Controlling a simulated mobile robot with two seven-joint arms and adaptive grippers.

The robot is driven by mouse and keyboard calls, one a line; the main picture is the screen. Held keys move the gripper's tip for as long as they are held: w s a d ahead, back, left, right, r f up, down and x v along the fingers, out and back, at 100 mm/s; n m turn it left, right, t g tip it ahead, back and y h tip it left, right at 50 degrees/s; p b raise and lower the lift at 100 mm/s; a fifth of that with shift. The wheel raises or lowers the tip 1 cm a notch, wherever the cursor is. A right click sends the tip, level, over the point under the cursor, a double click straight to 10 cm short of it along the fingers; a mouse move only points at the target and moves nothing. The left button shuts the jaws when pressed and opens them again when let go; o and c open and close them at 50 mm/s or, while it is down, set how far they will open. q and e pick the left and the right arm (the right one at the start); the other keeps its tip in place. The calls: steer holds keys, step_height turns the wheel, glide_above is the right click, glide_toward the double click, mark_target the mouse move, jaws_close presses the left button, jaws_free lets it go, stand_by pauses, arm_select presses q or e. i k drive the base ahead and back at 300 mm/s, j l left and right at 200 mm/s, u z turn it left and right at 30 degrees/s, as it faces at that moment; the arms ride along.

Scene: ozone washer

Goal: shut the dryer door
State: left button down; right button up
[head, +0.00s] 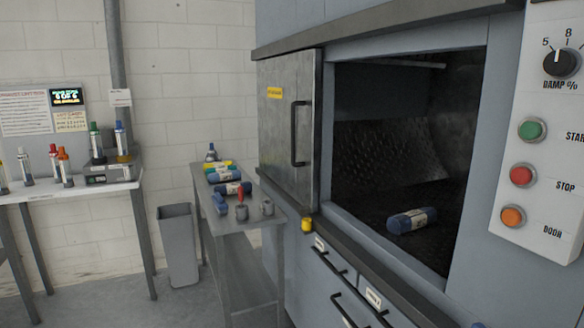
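The dryer door (283,165) is a grey metal panel with a yellow label and a dark upright bar handle (298,133). It stands at the left of the dryer opening (345,135), leaving the opening uncovered. I cannot tell whether it slides or swings. Inside the dark chamber a blue rolled bundle (403,222) with a pale band lies on the floor. Neither of my grippers can be made out in the head view.
A control panel (540,195) with a damp dial and start, stop and door buttons is at the right. A grey side table (235,219) with rolled bundles and small containers stands left of the dryer. A bin (178,250) and another table (80,190) are farther left.

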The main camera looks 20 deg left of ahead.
mark_target(290, 85)
steer(key=i+j, duration=0.2)
steer(key=j, duration=0.2)
steer(key=i+j, duration=0.2)
steer(key=j, duration=0.2)
steer(key=i+j, duration=0.45)
steer(key=j, duration=0.3)
steer(key=i+j, duration=0.2)
steer(key=j, duration=0.2)
